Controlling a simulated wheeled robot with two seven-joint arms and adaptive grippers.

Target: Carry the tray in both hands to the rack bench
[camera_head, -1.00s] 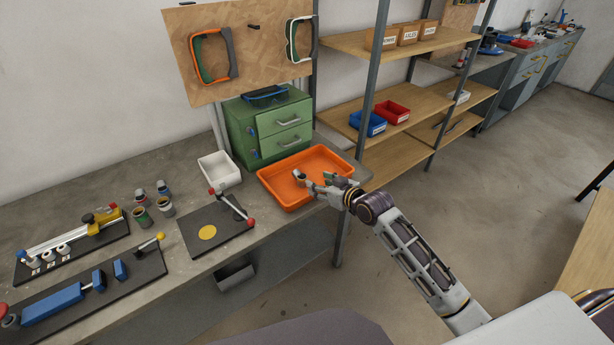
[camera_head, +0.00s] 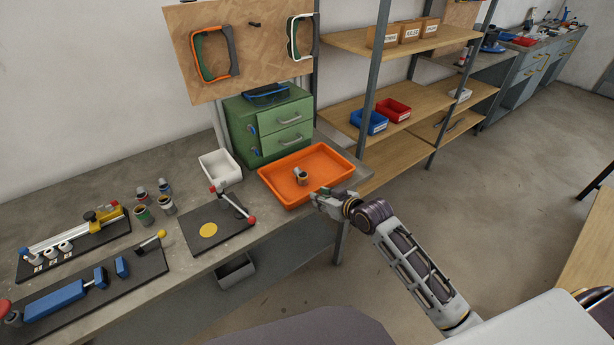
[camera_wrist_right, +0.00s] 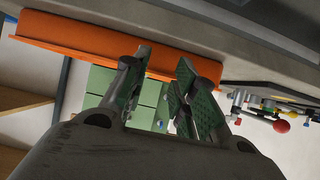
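The orange tray (camera_head: 337,176) lies on the grey workbench, at its right end, in front of the green drawer cabinet. One small brown and grey cup-shaped part (camera_head: 301,177) stands in it. My right gripper (camera_head: 319,198) is at the tray's front right edge, just outside the rim. In the right wrist view the tray's orange wall (camera_wrist_right: 80,36) runs across the top, beyond the fingertips. The fingers (camera_wrist_right: 163,68) are apart with a gap between them and hold nothing. I cannot tell whether a fingertip touches the tray. My left gripper is not in view.
A shelf rack (camera_head: 405,112) with red and blue bins stands to the right.

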